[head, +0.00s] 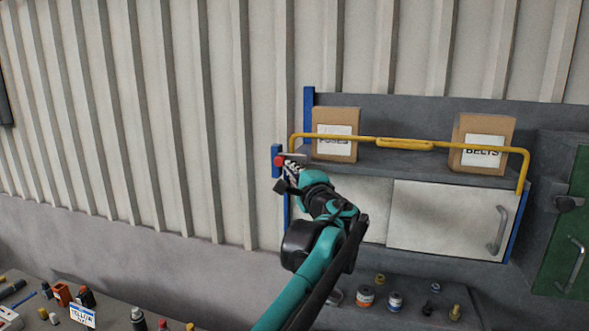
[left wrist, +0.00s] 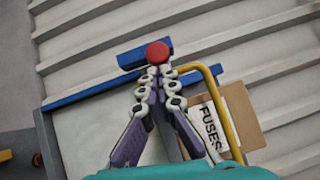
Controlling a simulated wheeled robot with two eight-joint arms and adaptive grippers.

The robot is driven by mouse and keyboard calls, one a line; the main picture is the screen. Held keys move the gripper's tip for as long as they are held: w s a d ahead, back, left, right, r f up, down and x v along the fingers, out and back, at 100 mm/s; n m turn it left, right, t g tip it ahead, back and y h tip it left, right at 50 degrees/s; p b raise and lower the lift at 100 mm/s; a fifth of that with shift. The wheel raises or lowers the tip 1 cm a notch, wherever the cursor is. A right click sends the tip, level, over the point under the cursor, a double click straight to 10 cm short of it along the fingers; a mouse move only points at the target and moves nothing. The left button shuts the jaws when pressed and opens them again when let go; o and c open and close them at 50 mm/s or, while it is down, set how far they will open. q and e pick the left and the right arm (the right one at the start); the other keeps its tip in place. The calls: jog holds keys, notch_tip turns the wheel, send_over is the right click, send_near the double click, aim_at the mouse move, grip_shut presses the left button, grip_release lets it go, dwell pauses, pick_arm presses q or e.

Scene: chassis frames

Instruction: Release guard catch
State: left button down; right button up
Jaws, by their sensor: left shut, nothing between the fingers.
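A red round knob (head: 280,161) sits on a blue bracket (head: 276,152) at the left end of the shelf unit; I take it for the guard catch. In the left wrist view the red knob (left wrist: 157,52) is at the fingertips. My left gripper (head: 287,172) is shut and empty, its tips right at the knob; I cannot tell whether they touch it. The left gripper (left wrist: 158,72) also shows its fingers together in the wrist view. The yellow guard bar (head: 345,137) runs across the shelf front. My right gripper is not in view.
A FUSES box (head: 336,124) and a BELTS box (head: 498,132) stand on the shelf behind the bar. Below are white cabinet doors (head: 440,215). A green door (head: 567,225) is at right. Jars (head: 365,295) stand underneath; small parts lie at lower left.

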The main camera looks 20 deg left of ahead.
pick_arm(q)
jog(key=a, duration=0.6)
jog(key=shift+a, duration=0.25)
jog(key=shift+d, duration=0.1)
